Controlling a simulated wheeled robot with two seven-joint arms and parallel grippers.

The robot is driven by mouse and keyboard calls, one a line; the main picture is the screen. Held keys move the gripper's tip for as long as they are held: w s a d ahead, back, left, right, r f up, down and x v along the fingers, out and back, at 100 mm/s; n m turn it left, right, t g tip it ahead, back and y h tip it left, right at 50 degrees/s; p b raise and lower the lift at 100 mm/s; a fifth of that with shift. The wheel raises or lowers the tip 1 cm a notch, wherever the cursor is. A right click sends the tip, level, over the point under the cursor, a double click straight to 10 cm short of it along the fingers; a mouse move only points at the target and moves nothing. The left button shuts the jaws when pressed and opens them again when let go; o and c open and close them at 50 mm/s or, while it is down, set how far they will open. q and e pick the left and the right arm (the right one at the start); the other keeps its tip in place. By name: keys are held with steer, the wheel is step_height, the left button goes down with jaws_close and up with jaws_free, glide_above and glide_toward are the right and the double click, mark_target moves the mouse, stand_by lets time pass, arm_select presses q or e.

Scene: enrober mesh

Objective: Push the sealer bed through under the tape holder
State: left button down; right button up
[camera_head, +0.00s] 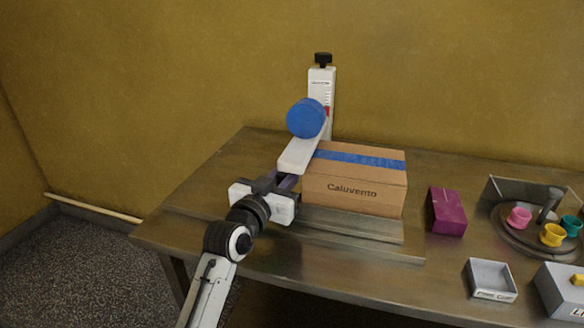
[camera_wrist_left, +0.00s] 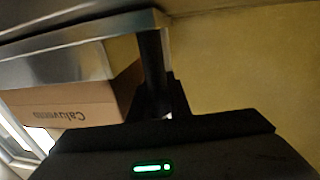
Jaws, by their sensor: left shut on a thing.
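A brown carton marked "Caluvento" (camera_head: 353,196) sits upright on the flat metal sealer bed (camera_head: 365,226). A blue tape strip (camera_head: 370,160) runs along its top. The tape holder (camera_head: 321,92) is a white post with a black knob, a blue tape roll (camera_head: 306,118) and a white arm sloping down at the carton's left end. My left gripper (camera_head: 287,182) is left of the carton, below that arm. In the left wrist view it is shut on a dark post (camera_wrist_left: 153,60), apparently the bed's handle, beside the bed's metal edge (camera_wrist_left: 80,45). My right gripper is out of view.
A magenta block (camera_head: 446,212) stands right of the bed. Further right are a grey open tray (camera_head: 491,280), a round stand with coloured cups (camera_head: 552,235) and a grey box (camera_head: 562,290). The table's left end is mostly clear.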

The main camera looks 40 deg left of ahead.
arm_select(q)
steer(key=c, duration=1.9)
jaws_free()
steer(key=shift+d, duration=0.35)
steer(key=shift+c, duration=0.2)
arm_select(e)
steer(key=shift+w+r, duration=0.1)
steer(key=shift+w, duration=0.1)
arm_select(q)
steer(key=shift+s+f, duration=0.1)
steer(key=s, duration=0.3)
steer(key=s+d, duration=0.1)
steer(key=s, duration=0.6)
steer(key=shift+d+b, duration=0.3)
steer(key=shift+b, duration=0.05)
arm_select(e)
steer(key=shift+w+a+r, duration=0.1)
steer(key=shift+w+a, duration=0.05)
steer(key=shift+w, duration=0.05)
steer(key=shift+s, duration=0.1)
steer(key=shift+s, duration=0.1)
